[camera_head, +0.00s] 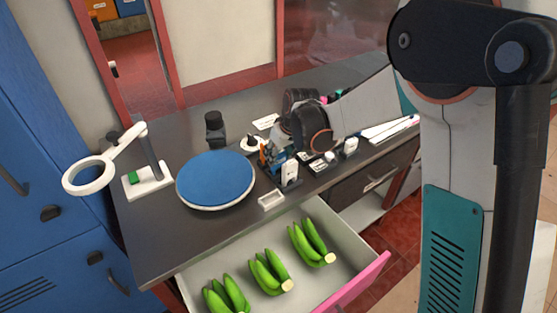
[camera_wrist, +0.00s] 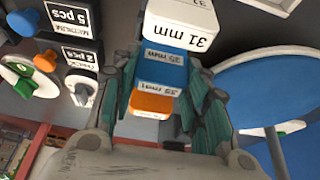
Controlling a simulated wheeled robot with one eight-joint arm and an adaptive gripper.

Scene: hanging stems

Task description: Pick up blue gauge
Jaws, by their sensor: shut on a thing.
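The blue gauge (camera_wrist: 162,62), marked 35 mm, sits between the two teal fingers of my gripper (camera_wrist: 166,76) in the wrist view. My gripper is shut on it. In the head view my gripper (camera_head: 273,152) is low over the counter, and its fingers and my wrist hide most of the blue gauge. An orange gauge (camera_wrist: 151,104) shows just below the blue one in the wrist view. A white gauge (camera_wrist: 182,18) marked 31 mm stands close beside it at the top. I cannot tell whether the blue gauge is clear of its neighbours.
A blue round plate (camera_head: 215,178) lies left of my gripper on the dark counter (camera_head: 150,235). A white ring-shaped magnifier (camera_head: 92,174) stands at far left. An open drawer (camera_head: 345,240) with green banana bunches (camera_head: 268,272) juts out below.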

